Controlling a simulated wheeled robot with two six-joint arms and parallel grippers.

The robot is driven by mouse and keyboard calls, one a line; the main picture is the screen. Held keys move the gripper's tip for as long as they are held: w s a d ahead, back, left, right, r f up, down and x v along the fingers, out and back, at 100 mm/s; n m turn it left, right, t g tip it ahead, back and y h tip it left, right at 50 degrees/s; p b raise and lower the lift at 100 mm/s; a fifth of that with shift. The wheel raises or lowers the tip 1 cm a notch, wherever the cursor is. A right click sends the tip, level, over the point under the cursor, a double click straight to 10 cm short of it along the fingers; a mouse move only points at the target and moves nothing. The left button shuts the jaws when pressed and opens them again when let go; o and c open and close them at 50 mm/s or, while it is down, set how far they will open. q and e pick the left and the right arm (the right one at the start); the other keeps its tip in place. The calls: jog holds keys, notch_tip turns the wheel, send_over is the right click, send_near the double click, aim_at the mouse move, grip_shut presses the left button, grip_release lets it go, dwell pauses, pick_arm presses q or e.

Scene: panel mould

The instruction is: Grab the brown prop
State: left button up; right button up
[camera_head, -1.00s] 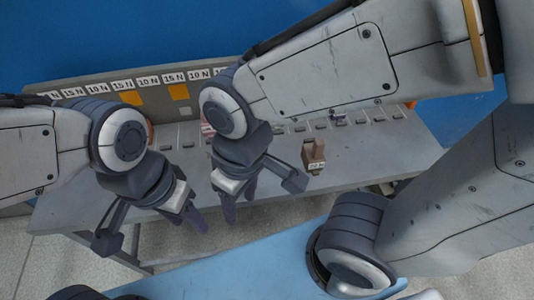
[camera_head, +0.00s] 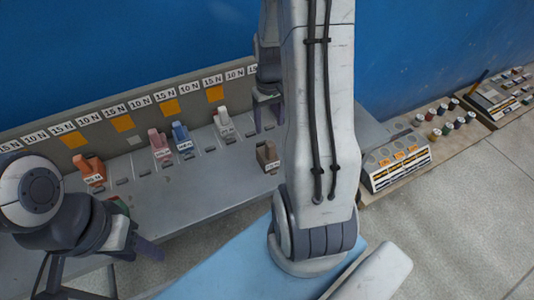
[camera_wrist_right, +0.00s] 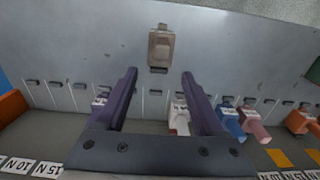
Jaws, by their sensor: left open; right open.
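The brown prop (camera_head: 267,156) stands on the grey bench near its front edge, just left of my right arm in the head view. In the right wrist view the brown prop (camera_wrist_right: 160,48) lies just beyond the fingertips, centred between them and apart from them. My right gripper (camera_wrist_right: 159,77) is open and empty. In the head view my right gripper (camera_head: 268,112) hangs over the back of the bench, partly hidden by my arm. My left gripper (camera_head: 135,268) is open and empty at the lower left, by the bench's front edge.
A white prop (camera_head: 222,122), a blue prop (camera_head: 181,137), a pink prop (camera_head: 159,145) and an orange prop (camera_head: 91,170) stand along the slotted bench (camera_head: 205,185). The white prop (camera_wrist_right: 179,118) is close to one right finger. A labelled rack (camera_head: 398,166) stands at right.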

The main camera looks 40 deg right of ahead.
aim_at(269, 145)
notch_tip(269, 145, down, 5)
jog(key=shift+s+d+r, duration=0.1)
jog(key=f, duration=0.1)
jog(key=f+p, duration=0.1)
jog(key=f, duration=0.2)
jog(key=shift+a+f+p, duration=0.25)
jog(key=shift+p, duration=0.15)
jog(key=shift+f, duration=0.5)
grip_shut()
dwell(0.7)
